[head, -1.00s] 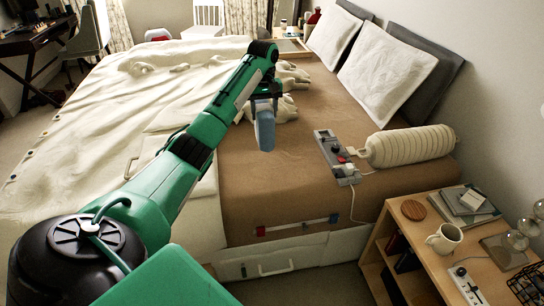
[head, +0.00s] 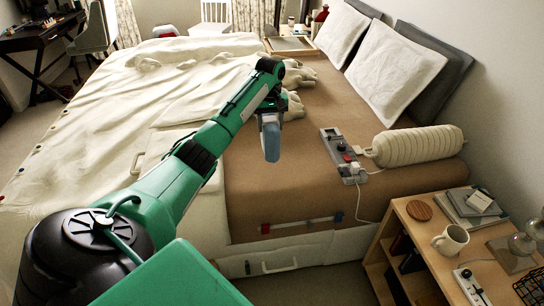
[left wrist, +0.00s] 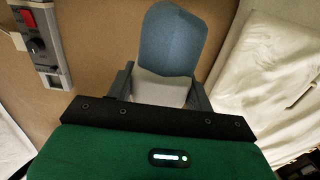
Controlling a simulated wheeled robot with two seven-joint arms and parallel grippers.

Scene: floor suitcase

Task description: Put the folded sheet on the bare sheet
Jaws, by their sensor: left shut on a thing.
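My left gripper (head: 269,106) is shut on a small blue folded sheet (head: 271,142), which hangs below the fingers over the bed. In the left wrist view the folded sheet (left wrist: 172,38) sticks out beyond the fingers, with a pale grey part between them. The bare sheet (head: 310,195) is the tan surface on the right side of the bed. The folded sheet is above it; the height of any gap is hard to tell. My right gripper is not in view.
A cream quilt (head: 90,130) covers the bed's left side. A grey control box (head: 342,155) and a ribbed cream bolster (head: 420,145) lie on the tan sheet's right. White pillows (head: 395,70) lean at the head end. A wooden nightstand (head: 400,215) stands at lower right.

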